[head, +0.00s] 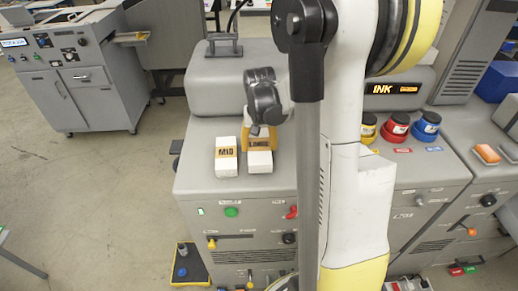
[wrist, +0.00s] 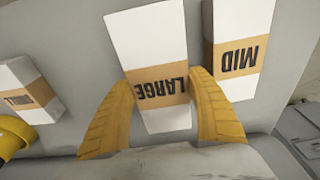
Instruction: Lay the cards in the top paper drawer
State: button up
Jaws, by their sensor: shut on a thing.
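A white pack with a tan band marked LARGE (wrist: 155,50) lies on top of the grey machine; its white front end also shows in the head view (head: 260,163). My gripper (wrist: 163,95) has its yellow fingers on either side of the band, shut on this pack. In the head view my gripper (head: 260,138) reaches down over it. A similar pack marked MID (wrist: 238,48) lies beside it, close to one finger, and shows in the head view (head: 226,158). I cannot tell which part is the top paper drawer.
A third banded pack (wrist: 28,92) lies farther left in the wrist view, its label unclear. Blue, red and yellow-banded ink jars (head: 396,127) stand to the right. A grey control cabinet (head: 90,90) stands at the left, with open floor (head: 110,190) in front.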

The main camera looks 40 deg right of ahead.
aim_at(263, 144)
jog(key=r, duration=0.2)
jog(key=s+d+r, duration=0.1)
jog(key=shift+r, duration=0.1)
jog(key=s+d+r+p, duration=0.1)
jog(key=s+d+r, duration=0.5)
jog(key=s+d, duration=0.1)
